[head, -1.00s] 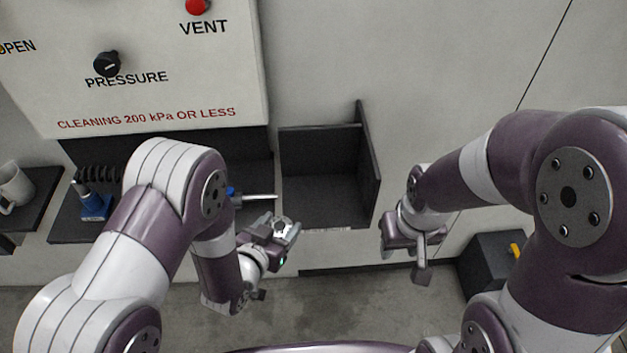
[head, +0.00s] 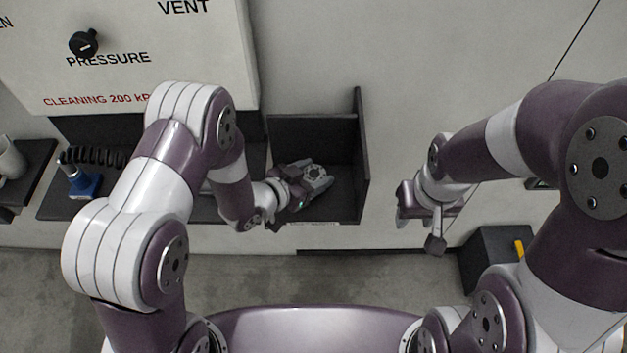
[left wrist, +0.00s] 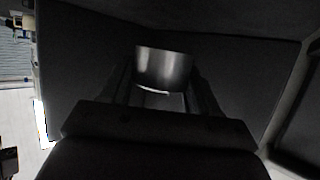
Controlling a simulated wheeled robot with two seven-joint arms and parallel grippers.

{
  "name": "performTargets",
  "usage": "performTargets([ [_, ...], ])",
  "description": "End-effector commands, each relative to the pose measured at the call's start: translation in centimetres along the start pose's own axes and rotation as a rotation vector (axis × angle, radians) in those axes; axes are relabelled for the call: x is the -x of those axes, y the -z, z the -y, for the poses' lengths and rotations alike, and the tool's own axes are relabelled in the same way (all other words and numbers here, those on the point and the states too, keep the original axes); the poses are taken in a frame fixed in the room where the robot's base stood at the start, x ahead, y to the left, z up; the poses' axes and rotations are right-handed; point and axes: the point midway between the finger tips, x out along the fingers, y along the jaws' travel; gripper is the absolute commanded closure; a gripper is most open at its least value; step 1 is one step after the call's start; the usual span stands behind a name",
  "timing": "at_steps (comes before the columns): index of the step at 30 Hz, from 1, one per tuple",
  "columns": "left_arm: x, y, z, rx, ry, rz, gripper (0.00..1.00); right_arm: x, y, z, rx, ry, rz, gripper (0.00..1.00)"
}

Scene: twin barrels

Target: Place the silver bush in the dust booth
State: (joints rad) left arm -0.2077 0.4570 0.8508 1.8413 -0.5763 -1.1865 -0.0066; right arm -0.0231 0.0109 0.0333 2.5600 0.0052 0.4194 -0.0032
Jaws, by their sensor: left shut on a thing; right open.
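The silver bush (left wrist: 165,68) is a short shiny metal cylinder between the two dark fingers of my left gripper (left wrist: 163,85). In the head view my left gripper (head: 318,180) is shut on the silver bush (head: 317,172), inside the dark open-fronted booth (head: 312,132). Dark booth walls surround the bush in the left wrist view. I cannot tell whether the bush touches the booth floor. My right gripper (head: 432,225) is open and empty, to the right of the booth.
The booth's tall right wall (head: 361,150) stands between my two grippers. A panel (head: 130,60) with a pressure knob is above left. A blue tool (head: 84,182) and a cup (head: 10,160) sit on dark shelves at left. A dark box (head: 490,258) is at lower right.

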Motion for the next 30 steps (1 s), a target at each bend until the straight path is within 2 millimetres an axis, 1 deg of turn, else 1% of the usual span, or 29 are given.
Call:
performTargets([
  [1, -0.3, -1.1, -0.1, 0.003, -0.001, 0.004, 0.84, 0.1, 0.0, 0.0, 0.000, 0.000, 0.000, 0.57],
  [3, -0.8, -2.2, -0.1, 0.003, -0.002, 0.003, 0.84, 0.2, 0.0, 0.0, 0.000, 0.000, 0.000, 0.57],
  [5, -1.1, -2.7, -0.1, 0.001, -0.001, 0.001, 0.84, 0.2, 0.0, 0.0, 0.000, 0.000, 0.000, 0.57],
  [12, -1.2, -2.9, -0.1, 0.000, -0.001, 0.000, 0.84, 0.2, 0.0, 0.0, 0.000, 0.000, 0.000, 0.57],
  [16, -1.3, -3.3, -0.1, 0.000, 0.000, 0.000, 0.84, -0.3, 0.0, 0.0, 0.000, 0.000, 0.000, 0.57],
  [17, -1.3, -3.3, -0.1, 0.001, -0.001, 0.002, 0.33, -0.2, 0.0, 0.0, 0.000, 0.000, 0.000, 0.57],
  [18, -1.3, -3.2, -0.1, 0.001, -0.001, 0.002, 0.20, -0.1, 0.0, 0.0, 0.000, 0.000, 0.000, 0.57],
  [19, -1.3, -3.2, -0.1, 0.001, -0.001, 0.002, 0.12, -0.1, 0.0, 0.0, 0.000, 0.000, 0.000, 0.57],
  [27, -1.2, -3.1, -0.1, 0.001, 0.000, 0.002, 0.12, 0.0, 0.0, 0.0, 0.000, 0.000, 0.000, 0.57],
  [29, -1.0, -2.7, -0.1, 0.001, 0.000, 0.001, 0.12, 0.4, 0.1, 0.0, 0.000, 0.000, 0.000, 0.57],
  [30, -0.8, -2.9, -0.1, 0.002, 0.001, 0.002, 0.12, 0.2, 0.0, 0.0, 0.000, 0.000, 0.000, 0.57],
])
